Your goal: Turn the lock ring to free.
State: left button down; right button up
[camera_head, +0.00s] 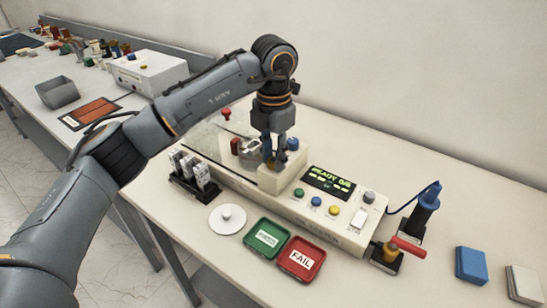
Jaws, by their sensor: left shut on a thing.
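My left gripper (271,158) points straight down over the pale block (285,178) at the left part of the tester. Its fingers are shut on a small brownish-yellow part, which looks like the lock ring (271,165). The fingers hide most of the ring, so its turn angle cannot be read. My right gripper is not in view.
The tester's panel has a lit green display (328,181) and coloured buttons. In front lie a white disc (228,218), a green tray (248,246) and a red FAIL tray (319,267). A clear cover (208,140) is behind. A blue-handled tool (428,203) stands right.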

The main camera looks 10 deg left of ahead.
aim_at(274, 160)
pick_arm(q)
jog(key=n+b, duration=0.1)
jog(key=n, duration=0.4)
jog(key=shift+n, duration=0.3)
jog(key=n+b, duration=0.1)
jog(key=n, duration=0.2)
jog(key=shift+n+b, duration=0.4)
jog(key=shift+n, duration=1)
jog(key=c, duration=1.1)
grip_release()
jog(key=shift+o, duration=0.2)
notch_tip(274, 160, up, 12)
